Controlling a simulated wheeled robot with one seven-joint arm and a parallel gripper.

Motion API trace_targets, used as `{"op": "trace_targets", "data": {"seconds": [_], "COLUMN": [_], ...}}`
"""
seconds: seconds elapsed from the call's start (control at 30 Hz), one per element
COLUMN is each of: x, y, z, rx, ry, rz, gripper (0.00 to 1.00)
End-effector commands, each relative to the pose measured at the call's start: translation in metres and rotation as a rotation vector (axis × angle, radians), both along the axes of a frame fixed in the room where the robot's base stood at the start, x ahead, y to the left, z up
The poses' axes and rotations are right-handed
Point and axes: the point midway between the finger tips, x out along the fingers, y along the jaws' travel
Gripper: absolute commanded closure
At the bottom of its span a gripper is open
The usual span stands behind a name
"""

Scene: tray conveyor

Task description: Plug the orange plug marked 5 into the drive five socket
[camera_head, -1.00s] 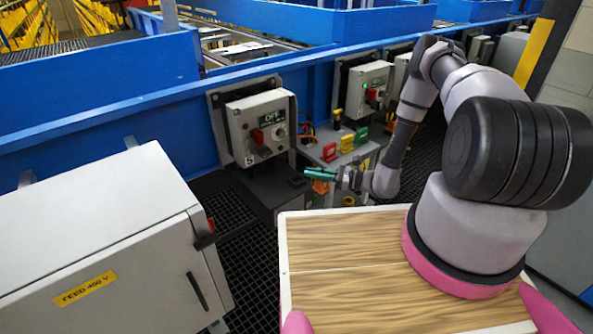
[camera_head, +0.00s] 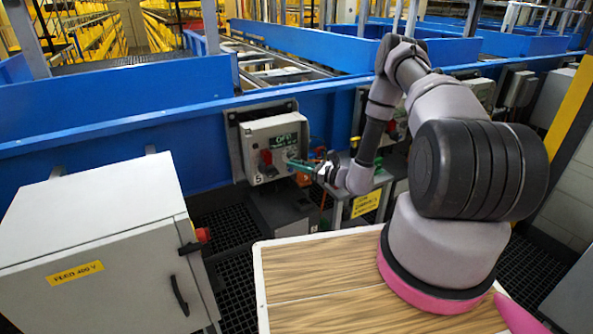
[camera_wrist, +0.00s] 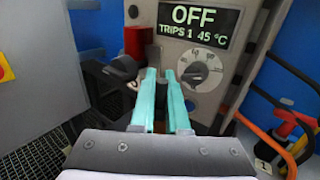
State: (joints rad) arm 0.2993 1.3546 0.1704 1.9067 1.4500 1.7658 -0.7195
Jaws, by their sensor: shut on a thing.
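The grey drive box (camera_head: 290,133) marked 5 hangs on the blue conveyor side. It shows OFF on its display (camera_wrist: 201,24), with a dial (camera_wrist: 201,72) below. A red part (camera_wrist: 137,41) and a dark rounded part (camera_wrist: 124,68) stick out left of the dial; I cannot tell which is the socket. My gripper (camera_wrist: 161,74) has teal fingers reaching to the box front, just left of the dial. It also shows in the head view (camera_head: 291,164). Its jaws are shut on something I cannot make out. I cannot identify the orange plug marked 5.
A grey stand with a yellow label (camera_head: 366,203) is right of the box, partly behind my arm. Orange cable (camera_wrist: 265,137) and a red plug (camera_wrist: 284,127) are at lower right in the wrist view. A grey FEED 400 V cabinet (camera_head: 110,235) stands at left.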

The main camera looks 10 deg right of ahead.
Motion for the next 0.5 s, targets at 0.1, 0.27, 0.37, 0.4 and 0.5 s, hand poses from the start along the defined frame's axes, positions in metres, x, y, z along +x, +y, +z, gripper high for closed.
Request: {"op": "trace_targets", "data": {"seconds": [0.1,0.27,0.37,0.4,0.5], "x": [0.000,0.000,0.000,0.000,0.000], "y": [0.000,0.000,0.000,0.000,0.000], "z": [0.000,-0.004,-0.011,-0.014,-0.024], "rx": [0.000,-0.001,0.000,0.000,0.000], "ry": [0.000,-0.001,0.000,0.000,0.000], "rz": [0.000,0.001,0.001,0.001,0.001], "gripper": [1.00,1.00,1.00,1.00,1.00]}}
